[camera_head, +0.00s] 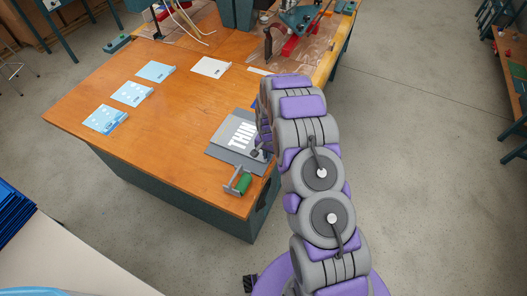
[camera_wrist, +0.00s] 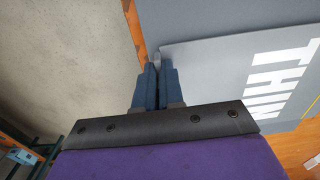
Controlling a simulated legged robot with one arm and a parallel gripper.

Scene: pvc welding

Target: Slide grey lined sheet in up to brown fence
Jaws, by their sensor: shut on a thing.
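A light grey sheet (camera_head: 228,133) with the white word THIN lies at the right edge of the wooden table, on a darker grey sheet or mat (camera_wrist: 200,18). In the wrist view, my gripper (camera_wrist: 157,62) is shut at the near-left corner of the light grey sheet (camera_wrist: 220,65), with its edge between the fingertips. In the head view, my gripper (camera_head: 258,152) is partly hidden by my arm. A brown upright piece (camera_head: 273,38) stands at the table's far end; I cannot tell whether it is the brown fence.
Several small blue and white cards lie to the left. A jig with red and teal parts (camera_head: 300,20) stands at the far end. The middle of the table is clear.

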